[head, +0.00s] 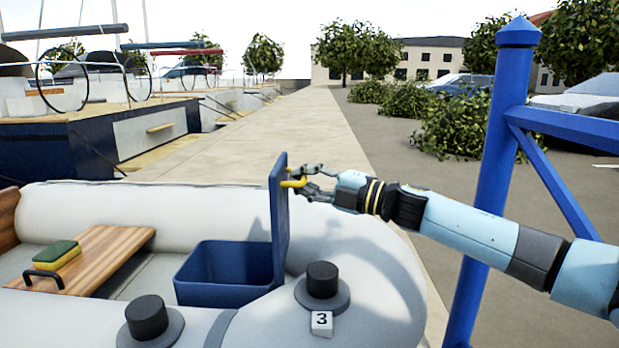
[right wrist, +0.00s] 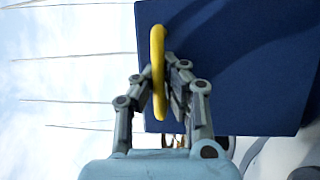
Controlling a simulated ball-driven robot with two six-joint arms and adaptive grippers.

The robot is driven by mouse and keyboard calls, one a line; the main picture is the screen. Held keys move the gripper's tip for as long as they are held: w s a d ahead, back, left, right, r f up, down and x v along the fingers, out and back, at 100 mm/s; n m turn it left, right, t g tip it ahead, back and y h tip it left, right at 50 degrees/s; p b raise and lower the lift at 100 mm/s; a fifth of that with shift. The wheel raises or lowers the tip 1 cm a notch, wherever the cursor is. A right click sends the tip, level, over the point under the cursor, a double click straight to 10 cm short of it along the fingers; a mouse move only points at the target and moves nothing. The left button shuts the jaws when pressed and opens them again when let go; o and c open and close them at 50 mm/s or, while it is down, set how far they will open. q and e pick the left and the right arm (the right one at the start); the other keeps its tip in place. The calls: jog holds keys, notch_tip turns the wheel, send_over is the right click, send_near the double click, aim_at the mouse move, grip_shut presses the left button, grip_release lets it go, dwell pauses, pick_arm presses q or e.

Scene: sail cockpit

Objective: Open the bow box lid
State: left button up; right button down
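The bow box (head: 228,272) is a blue open-topped box in the bow of the grey inflatable boat. Its blue lid (head: 280,212) stands upright at the box's right side, so the box is open and its inside shows. A yellow handle (head: 294,183) sticks out from the lid's outer face. My right gripper (head: 306,177) is at the handle. In the right wrist view the yellow handle (right wrist: 158,70) runs between the two fingers, which close around it, with the blue lid (right wrist: 235,70) behind. My left gripper is not in view.
A wooden seat (head: 100,255) with a green and yellow sponge (head: 62,256) lies left of the box. A blue post (head: 493,150) stands close to my right arm.

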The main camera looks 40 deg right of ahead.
jog(key=shift+w+a+r, duration=0.15)
jog(key=shift+w+a, duration=0.1)
jog(key=shift+a, duration=0.05)
jog(key=c, duration=1.4)
grip_release()
jog(key=shift+s, duration=0.1)
jog(key=shift+v, duration=6.05)
jog(key=shift+d, duration=0.1)
